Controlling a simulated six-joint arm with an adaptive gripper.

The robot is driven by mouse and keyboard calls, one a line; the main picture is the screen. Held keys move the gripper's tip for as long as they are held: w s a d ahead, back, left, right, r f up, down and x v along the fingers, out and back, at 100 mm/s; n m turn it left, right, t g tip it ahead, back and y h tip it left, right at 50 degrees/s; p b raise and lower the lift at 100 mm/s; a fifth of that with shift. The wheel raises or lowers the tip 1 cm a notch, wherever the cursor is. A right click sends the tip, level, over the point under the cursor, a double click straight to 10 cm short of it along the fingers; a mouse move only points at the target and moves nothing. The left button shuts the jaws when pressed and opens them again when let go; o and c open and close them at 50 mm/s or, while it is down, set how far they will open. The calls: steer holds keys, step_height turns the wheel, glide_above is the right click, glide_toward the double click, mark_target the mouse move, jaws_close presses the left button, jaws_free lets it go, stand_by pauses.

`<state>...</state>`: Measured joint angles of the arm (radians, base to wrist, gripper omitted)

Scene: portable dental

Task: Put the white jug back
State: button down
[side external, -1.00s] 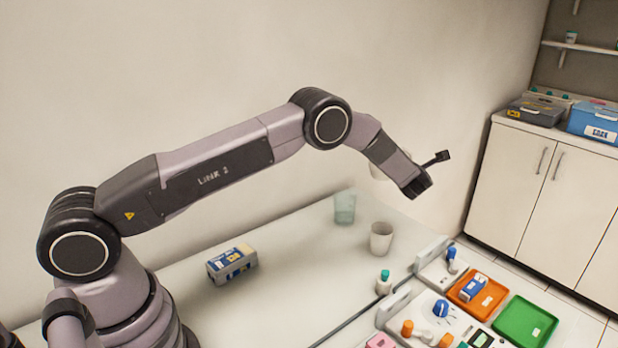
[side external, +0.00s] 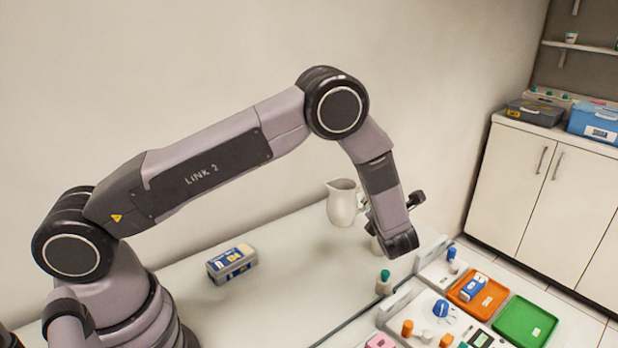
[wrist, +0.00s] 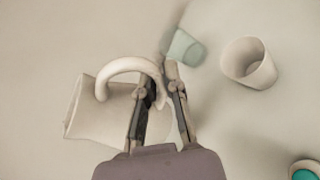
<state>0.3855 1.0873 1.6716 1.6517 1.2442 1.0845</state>
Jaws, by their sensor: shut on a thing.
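The white jug (side external: 342,203) is upright above the back of the table, left of my forearm in the side view. In the wrist view the jug (wrist: 88,117) lies to the left, with its curved handle reaching to my fingers. My gripper (wrist: 172,80) is shut on the jug's handle. In the side view my gripper is mostly hidden behind my wrist. I cannot tell whether the jug's base touches the table.
A white cup (wrist: 249,63) and a greenish clear cup (wrist: 185,47) stand close by. A green-capped bottle (side external: 383,283) and a case with orange (side external: 478,290) and green (side external: 525,322) trays stand at right.

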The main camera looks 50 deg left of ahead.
steer(key=s+a+r+n+g+y, duration=0.1)
steer(key=s+a+r+n+g, duration=0.1)
steer(key=s, duration=0.9)
steer(key=s+a+r+n+g+y, duration=0.1)
steer(key=s+a+r+g, duration=0.15)
steer(key=s, duration=0.85)
steer(key=shift+t, duration=0.45)
steer(key=w+f, duration=1.3)
steer(key=shift+w+d+f, duration=0.15)
steer(key=shift+w, duration=0.05)
steer(key=shift+w+f, duration=0.4)
steer(key=shift+f, duration=0.05)
steer(key=shift+w+f, duration=0.15)
steer(key=shift+f, duration=1.55)
